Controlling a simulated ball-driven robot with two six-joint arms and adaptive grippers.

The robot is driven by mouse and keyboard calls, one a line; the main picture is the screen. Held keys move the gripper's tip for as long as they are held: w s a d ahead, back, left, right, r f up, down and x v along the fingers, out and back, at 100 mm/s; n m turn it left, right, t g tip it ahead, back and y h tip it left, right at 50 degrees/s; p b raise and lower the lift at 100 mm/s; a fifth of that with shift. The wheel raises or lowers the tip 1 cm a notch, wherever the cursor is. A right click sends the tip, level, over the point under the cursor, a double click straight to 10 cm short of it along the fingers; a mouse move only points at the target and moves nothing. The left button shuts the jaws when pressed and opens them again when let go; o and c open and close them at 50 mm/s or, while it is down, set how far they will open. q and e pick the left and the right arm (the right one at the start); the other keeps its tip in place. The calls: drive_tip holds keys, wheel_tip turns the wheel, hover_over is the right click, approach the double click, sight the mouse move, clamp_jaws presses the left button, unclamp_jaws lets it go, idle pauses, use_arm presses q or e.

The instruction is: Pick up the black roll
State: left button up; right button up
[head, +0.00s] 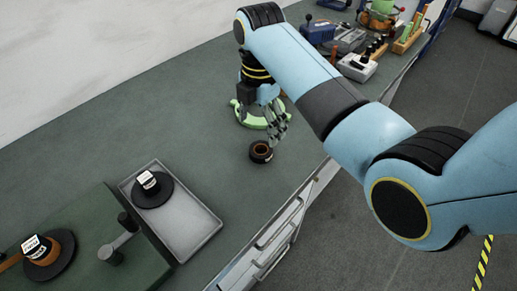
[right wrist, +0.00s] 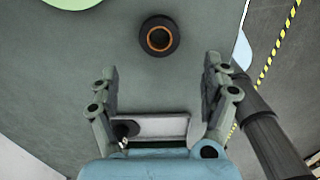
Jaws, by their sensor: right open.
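The black roll (head: 261,152) lies on the green bench top, with a copper-coloured ring around its hollow middle. In the right wrist view the roll (right wrist: 159,37) lies beyond my fingertips, about midway between them sideways. My right gripper (head: 277,122) is just above and behind the roll in the head view, pointing down. In the right wrist view my right gripper (right wrist: 163,75) is open with nothing between its fingers. I cannot see contact with the roll. My left gripper is not in view.
A green round base (head: 250,118) stands close behind the roll. A grey tray (head: 197,236) holding a black disc (head: 152,190) lies at the left, near a dark green block (head: 85,235). Several tools (head: 350,40) crowd the back right. Bench between roll and tray is clear.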

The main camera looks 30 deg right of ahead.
sight(261, 147)
wheel_tip(261, 147, down, 3)
drive_tip(key=shift+w+d+r, duration=0.1)
drive_tip(key=shift+w+d, duration=0.05)
drive_tip(key=f, duration=0.6)
drive_tip(key=shift+d, duration=0.2)
drive_tip(key=c, duration=1.2)
